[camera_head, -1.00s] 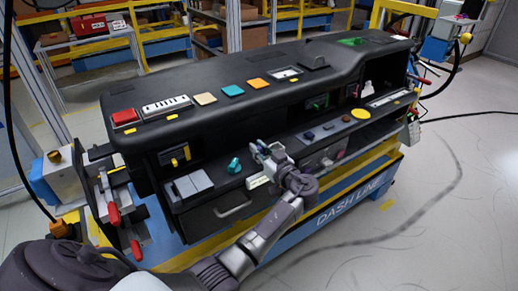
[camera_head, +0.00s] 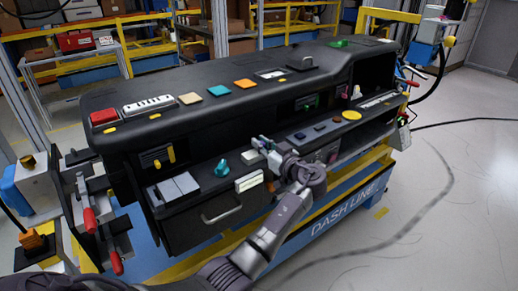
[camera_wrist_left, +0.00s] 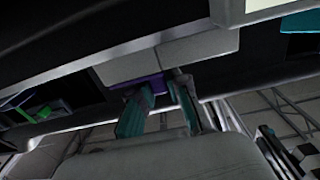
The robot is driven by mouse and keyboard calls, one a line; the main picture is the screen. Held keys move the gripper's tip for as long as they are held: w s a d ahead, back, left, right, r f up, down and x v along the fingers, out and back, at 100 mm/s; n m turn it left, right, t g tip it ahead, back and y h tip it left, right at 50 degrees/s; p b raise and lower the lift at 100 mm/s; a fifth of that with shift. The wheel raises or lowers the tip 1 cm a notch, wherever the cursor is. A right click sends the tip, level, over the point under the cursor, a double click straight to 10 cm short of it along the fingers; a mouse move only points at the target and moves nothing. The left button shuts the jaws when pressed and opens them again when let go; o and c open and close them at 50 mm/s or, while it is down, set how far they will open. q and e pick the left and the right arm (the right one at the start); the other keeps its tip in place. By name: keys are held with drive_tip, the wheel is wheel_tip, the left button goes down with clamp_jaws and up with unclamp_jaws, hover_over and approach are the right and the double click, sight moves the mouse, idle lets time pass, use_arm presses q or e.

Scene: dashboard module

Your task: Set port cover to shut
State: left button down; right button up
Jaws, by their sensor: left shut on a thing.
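My left gripper (camera_head: 263,143) is at the front edge of the black dashboard module (camera_head: 215,83), between the teal knob and a row of small dark buttons. In the left wrist view its two teal fingertips (camera_wrist_left: 160,91) are close together at a purple piece (camera_wrist_left: 150,82) under a light grey block (camera_wrist_left: 165,60). The gripper is shut on a small part there, which I take to be the port cover. Its hinge and how far it stands open are hidden by the fingers and hand. My right gripper is not in view.
A teal knob (camera_head: 221,168) and a white label plate (camera_head: 249,182) are left of the hand. A drawer with a metal handle (camera_head: 222,210) lies below. Red-handled clamps (camera_head: 90,220) stand at the module's left end. Open floor (camera_head: 440,200) is at right.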

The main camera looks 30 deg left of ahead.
use_arm(q)
drive_tip(key=c, duration=1.1)
unclamp_jaws()
drive_tip(key=v, duration=1.2)
drive_tip(key=shift+f, duration=0.1)
drive_tip(key=shift+f, duration=0.1)
